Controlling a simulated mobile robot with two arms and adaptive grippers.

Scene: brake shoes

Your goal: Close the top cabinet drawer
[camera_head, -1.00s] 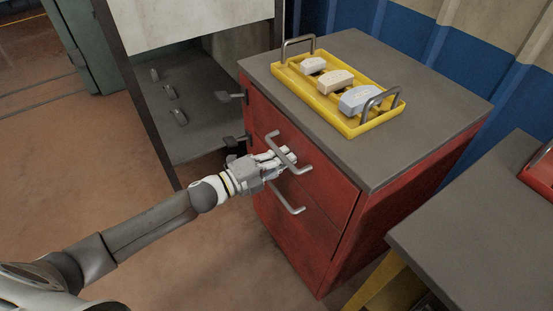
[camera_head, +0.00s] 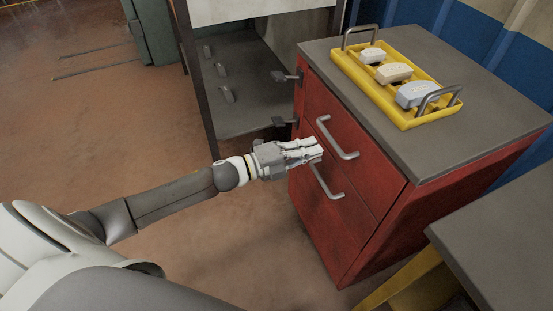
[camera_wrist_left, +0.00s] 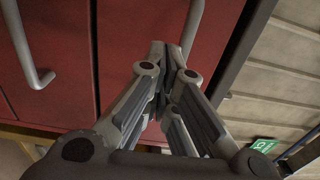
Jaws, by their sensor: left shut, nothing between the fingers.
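The red cabinet (camera_head: 395,220) has a top drawer (camera_head: 370,155) with a bar handle (camera_head: 337,140) and a lower drawer (camera_head: 325,215) with its own handle (camera_head: 325,182). The top drawer front looks about flush with the cabinet. My left gripper (camera_head: 318,148) is shut and empty, in front of the drawer fronts between the two handles. In the left wrist view the shut fingertips (camera_wrist_left: 165,48) point at the red front, beside the top handle (camera_wrist_left: 192,25). The lower handle (camera_wrist_left: 32,60) is at left. Contact cannot be told. My right gripper is out of view.
A yellow tray (camera_head: 408,121) with brake shoes sits on the cabinet's grey top (camera_head: 480,115). An open-fronted machine (camera_head: 240,95) stands left of the cabinet, with latches between. A grey table (camera_head: 500,240) is at the right.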

